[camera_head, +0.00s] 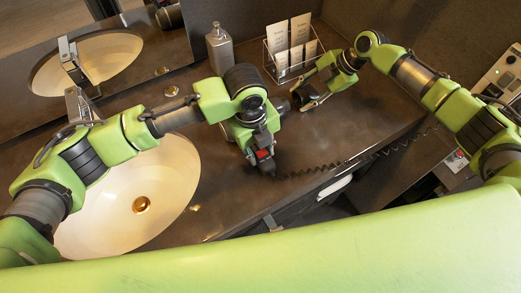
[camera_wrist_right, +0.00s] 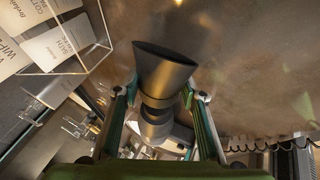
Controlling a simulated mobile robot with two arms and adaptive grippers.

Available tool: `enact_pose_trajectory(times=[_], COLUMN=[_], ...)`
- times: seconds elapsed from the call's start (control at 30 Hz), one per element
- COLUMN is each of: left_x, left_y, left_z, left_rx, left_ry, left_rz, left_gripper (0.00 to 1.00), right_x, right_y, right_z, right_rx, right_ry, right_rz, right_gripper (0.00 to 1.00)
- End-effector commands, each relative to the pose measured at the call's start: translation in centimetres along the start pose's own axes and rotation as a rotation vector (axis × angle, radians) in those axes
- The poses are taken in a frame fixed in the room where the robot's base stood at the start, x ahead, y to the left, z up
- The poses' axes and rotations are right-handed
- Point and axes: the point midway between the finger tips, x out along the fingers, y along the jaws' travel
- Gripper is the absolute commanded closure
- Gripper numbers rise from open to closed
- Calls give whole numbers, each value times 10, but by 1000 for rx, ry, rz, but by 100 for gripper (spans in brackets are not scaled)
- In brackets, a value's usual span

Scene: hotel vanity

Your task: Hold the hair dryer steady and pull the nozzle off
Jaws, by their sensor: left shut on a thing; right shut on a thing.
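The dark hair dryer (camera_head: 265,163) is at the middle of the counter. Its handle with a red switch points toward the front edge, and its coiled cord runs right. My left gripper (camera_head: 257,143) is shut on it; the arm hides much of its body. The dark nozzle (camera_head: 298,99) is right of the dryer, within my right gripper (camera_head: 312,97). In the right wrist view the flared nozzle (camera_wrist_right: 163,72) lies between the fingers of my right gripper (camera_wrist_right: 159,95), its wide mouth pointing away.
A wire holder with cards (camera_head: 290,50) stands behind the right gripper. A soap dispenser (camera_head: 219,50) stands behind the left arm. The round sink (camera_head: 115,200) is at left. The coiled cord (camera_head: 325,168) crosses the front edge. Counter right of the dryer is mostly clear.

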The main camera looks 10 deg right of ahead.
Motion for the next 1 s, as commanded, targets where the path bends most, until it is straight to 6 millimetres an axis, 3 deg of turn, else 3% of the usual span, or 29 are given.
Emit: enact_pose_trajectory(times=[0.27, 1.0], left_x=[0, 0], left_y=[0, 0], left_z=[-1, -1], left_rx=[1, 1], left_ry=[3, 3], left_rz=[-1, -2], left_gripper=[100, 100], right_x=[-3, -58], right_y=[2, 24], right_z=[0, -2], right_rx=[0, 0], right_ry=[0, 0], right_rz=[1, 1], right_gripper=[90, 90])
